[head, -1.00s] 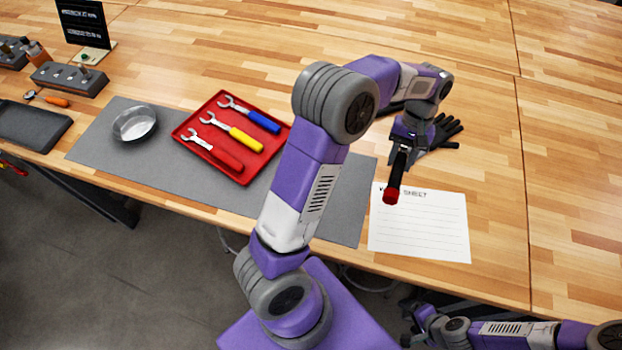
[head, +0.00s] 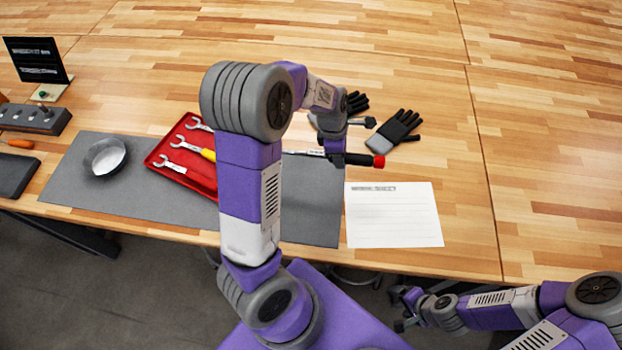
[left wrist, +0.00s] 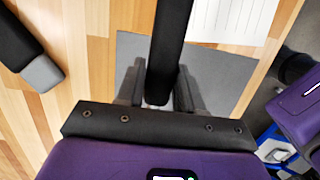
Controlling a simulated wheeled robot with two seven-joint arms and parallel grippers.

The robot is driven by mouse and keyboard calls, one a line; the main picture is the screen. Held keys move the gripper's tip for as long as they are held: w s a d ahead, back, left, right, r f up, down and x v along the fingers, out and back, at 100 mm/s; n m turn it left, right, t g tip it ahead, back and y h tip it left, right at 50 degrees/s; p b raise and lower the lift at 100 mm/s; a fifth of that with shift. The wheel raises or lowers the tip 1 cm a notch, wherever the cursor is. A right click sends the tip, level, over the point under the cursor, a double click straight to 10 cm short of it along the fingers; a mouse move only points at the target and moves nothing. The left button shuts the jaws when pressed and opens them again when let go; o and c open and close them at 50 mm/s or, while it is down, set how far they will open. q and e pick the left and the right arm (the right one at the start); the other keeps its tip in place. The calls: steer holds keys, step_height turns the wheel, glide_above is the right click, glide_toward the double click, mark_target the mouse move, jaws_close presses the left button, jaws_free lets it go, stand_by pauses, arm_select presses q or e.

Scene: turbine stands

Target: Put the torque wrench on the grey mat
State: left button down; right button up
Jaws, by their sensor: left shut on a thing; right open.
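The torque wrench has a black handle (head: 360,159) with a red end and a thin metal shaft (head: 304,152). My left gripper (head: 337,158) is shut on it and holds it roughly level, red end to the right. The grey mat (head: 312,205) lies flat on the bench; the wrench shows over its back right edge, its height hard to judge. The left wrist view shows the black handle (left wrist: 172,35) between the fingers (left wrist: 158,92), with the mat (left wrist: 232,85) below. My arm hides part of the mat and the wrench's far end. My right gripper (head: 403,306) is open and empty, low at the front.
A red tray (head: 166,168) with several wrenches and a metal bowl (head: 104,157) stand on the mat's left part. A white sheet (head: 394,215) lies right of the mat. Black-grey gloves (head: 393,131) lie behind it. The mat's right part is bare.

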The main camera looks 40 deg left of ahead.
arm_select(q)
step_height(320, 180, down, 4)
steer(key=shift+f+b, duration=0.1)
steer(key=shift+b, duration=0.2)
steer(key=shift+f+b, duration=0.3)
steer(key=shift+f, duration=1.3)
steer(key=shift+w+f, duration=0.1)
steer(key=shift+f, duration=0.3)
steer(key=shift+r, duration=0.1)
steer(key=shift+f+b, duration=0.35)
steer(key=shift+f, duration=0.3)
steer(key=c, duration=0.7)
jaws_free()
